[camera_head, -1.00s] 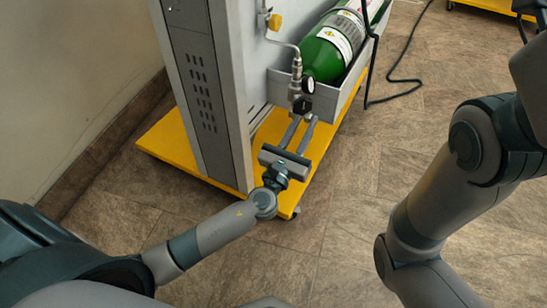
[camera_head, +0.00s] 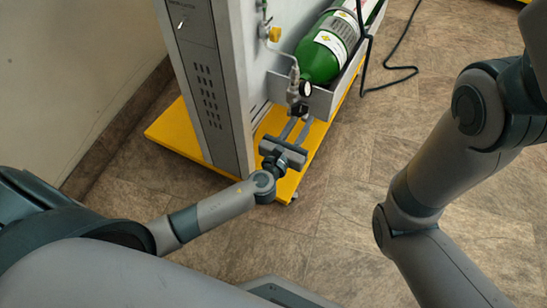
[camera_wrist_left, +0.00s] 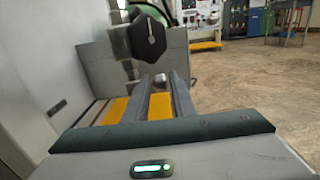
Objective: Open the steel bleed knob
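The steel bleed knob (camera_wrist_left: 160,80) shows in the left wrist view as a small steel piece below a black faceted knob (camera_wrist_left: 148,38). It lies between the far ends of my left gripper's fingers; whether they touch it is unclear. In the head view my left gripper (camera_head: 301,120) reaches up to the valve fitting under the gauge, with a clear gap between its fingers. The small steel knob cannot be made out there. My right gripper is out of view; only my right arm shows.
A green cylinder (camera_head: 320,62) lies in a grey tray (camera_head: 322,101) beside the grey cabinet (camera_head: 205,85). A round gauge (camera_head: 306,89) sits above the fingertips. The yellow base (camera_head: 170,133) is below. A black cable lies on the floor at the right, where there is free room.

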